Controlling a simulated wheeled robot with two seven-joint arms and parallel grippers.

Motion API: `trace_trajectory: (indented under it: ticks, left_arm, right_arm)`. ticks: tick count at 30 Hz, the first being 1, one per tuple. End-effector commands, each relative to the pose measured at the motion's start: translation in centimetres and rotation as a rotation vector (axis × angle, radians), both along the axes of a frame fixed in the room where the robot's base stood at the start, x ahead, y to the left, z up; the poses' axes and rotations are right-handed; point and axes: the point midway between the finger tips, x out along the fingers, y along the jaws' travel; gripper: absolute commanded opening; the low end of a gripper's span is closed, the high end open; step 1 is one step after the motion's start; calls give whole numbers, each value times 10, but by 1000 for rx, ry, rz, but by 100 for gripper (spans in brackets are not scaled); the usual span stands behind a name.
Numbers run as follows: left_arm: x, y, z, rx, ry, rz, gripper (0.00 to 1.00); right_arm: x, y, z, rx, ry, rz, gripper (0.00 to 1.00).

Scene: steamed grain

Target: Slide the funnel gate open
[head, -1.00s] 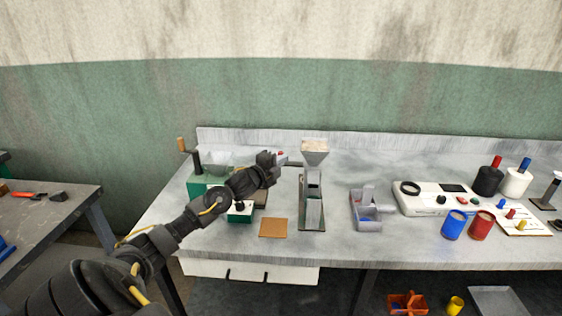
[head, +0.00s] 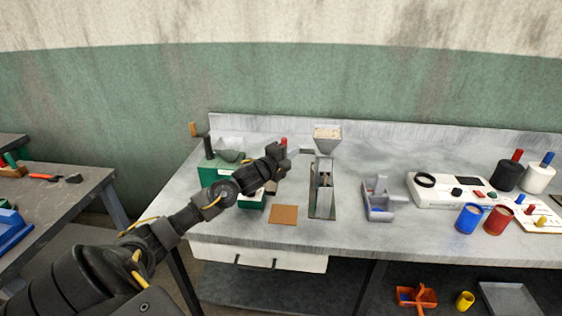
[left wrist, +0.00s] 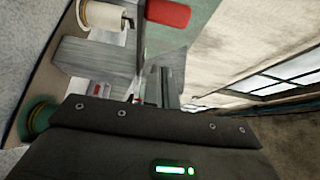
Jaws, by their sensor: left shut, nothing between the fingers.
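The funnel (head: 327,143) stands on a grey stand at the back middle of the bench, with tan grain in its top. A thin grey strip (head: 307,151), which looks like the gate's tab, sticks out left from the funnel's neck. My left gripper (head: 284,152) is just left of this strip, shut and empty. A small gap seems to lie between them; contact is unclear. In the left wrist view, a red cylinder (left wrist: 168,13) shows near the top, by dark thin parts. My right gripper is not in view.
A green machine with a crank and bowl (head: 229,150) stands left of the funnel. A brown square mat (head: 284,214) lies in front of my gripper.

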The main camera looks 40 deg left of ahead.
Motion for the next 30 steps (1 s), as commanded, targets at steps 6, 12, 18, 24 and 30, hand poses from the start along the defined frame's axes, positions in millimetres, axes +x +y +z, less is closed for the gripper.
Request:
trace_trajectory:
  ticks: [6,12,18,24,30]
  left_arm:
    - [-46,2,-4,4,3,0,0]
    - [-64,3,-2,2,3,1,0]
    - [-68,2,0,0,1,0,0]
    - [-68,2,0,0,1,0,0]
    - [-68,2,0,0,1,0,0]
  right_arm:
    - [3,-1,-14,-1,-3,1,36]
    - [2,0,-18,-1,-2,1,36]
    - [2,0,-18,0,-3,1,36]
    - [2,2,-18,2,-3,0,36]
    - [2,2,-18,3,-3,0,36]
